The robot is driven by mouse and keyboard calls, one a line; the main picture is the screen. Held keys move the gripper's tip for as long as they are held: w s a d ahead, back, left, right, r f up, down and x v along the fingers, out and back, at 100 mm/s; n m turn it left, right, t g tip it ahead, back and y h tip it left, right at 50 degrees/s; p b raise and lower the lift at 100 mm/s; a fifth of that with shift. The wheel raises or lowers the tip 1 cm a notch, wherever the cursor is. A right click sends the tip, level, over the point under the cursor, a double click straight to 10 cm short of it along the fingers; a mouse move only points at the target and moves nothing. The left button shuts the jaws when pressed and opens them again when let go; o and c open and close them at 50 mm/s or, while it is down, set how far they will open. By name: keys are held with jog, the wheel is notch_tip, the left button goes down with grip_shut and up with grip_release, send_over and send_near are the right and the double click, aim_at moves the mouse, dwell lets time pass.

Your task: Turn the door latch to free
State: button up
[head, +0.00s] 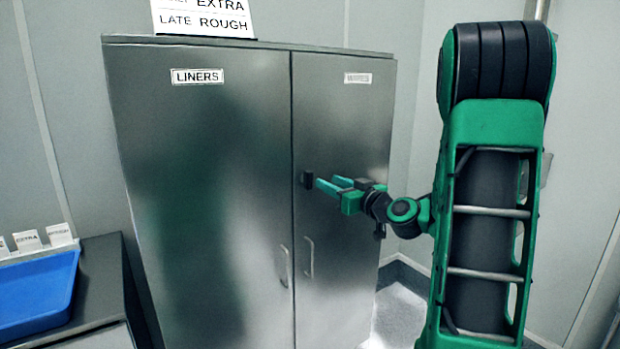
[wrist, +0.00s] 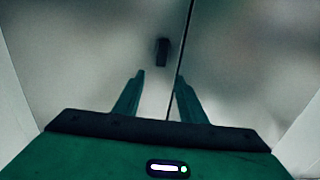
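The door latch (head: 307,180) is a small black upright block on the right door of a grey metal cabinet (head: 200,150), close beside the seam between the doors. It also shows in the wrist view (wrist: 162,52), just beyond the fingertips and near the dark door seam. My gripper (head: 328,182) is in front of the right door, just right of the latch in the head view. Its two green fingers are apart, with nothing seen between them. In the wrist view the open fingers (wrist: 160,76) point at the door, with the latch roughly between their lines. Contact with the latch is not seen.
Two bar handles, left (head: 285,266) and right (head: 309,258), sit lower on the doors. A "LINERS" label (head: 197,76) is on the left door. A sign (head: 203,18) stands on top. A blue tray (head: 38,295) rests on a low counter (head: 101,280) at left.

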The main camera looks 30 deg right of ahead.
aim_at(311, 174)
jog(key=w, duration=1)
jog(key=shift+a, duration=0.25)
grip_shut()
